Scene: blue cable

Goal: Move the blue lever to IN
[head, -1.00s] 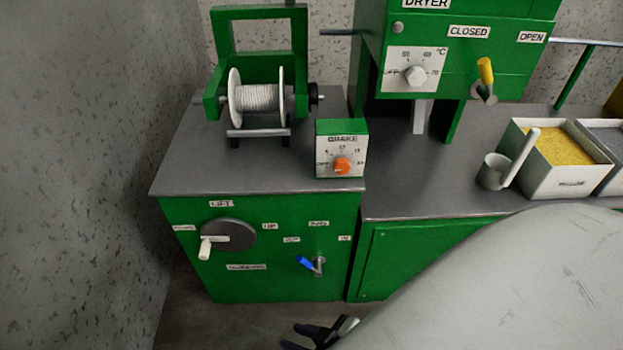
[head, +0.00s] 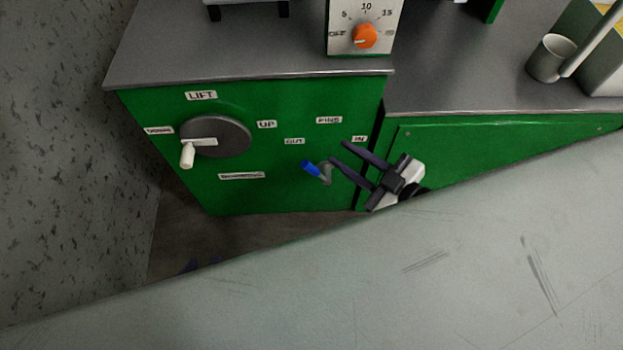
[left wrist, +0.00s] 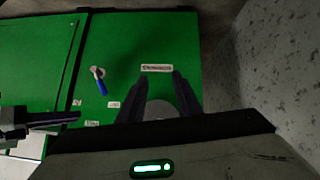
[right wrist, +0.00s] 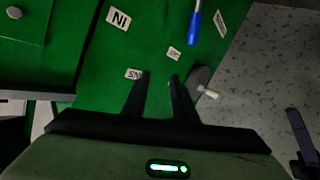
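The blue lever (head: 311,168) is a blue handle on a grey crank, low on the green cabinet front. Its handle points left, under the OUT label (head: 294,141); the IN label (head: 359,139) is up to its right. The lever also shows in the left wrist view (left wrist: 102,87) and right wrist view (right wrist: 195,25). My right gripper (head: 338,152) is open and empty, just right of the lever, with no clear contact. My left gripper (left wrist: 162,76) is open and empty, facing the cabinet below the lift dial; in the head view only dark tips show.
The white-handled LIFT dial (head: 222,138) is left of the lever. The worktop (head: 250,62) overhangs the front and carries a box with an orange knob (head: 365,36). A speckled wall (head: 70,160) stands close on the left.

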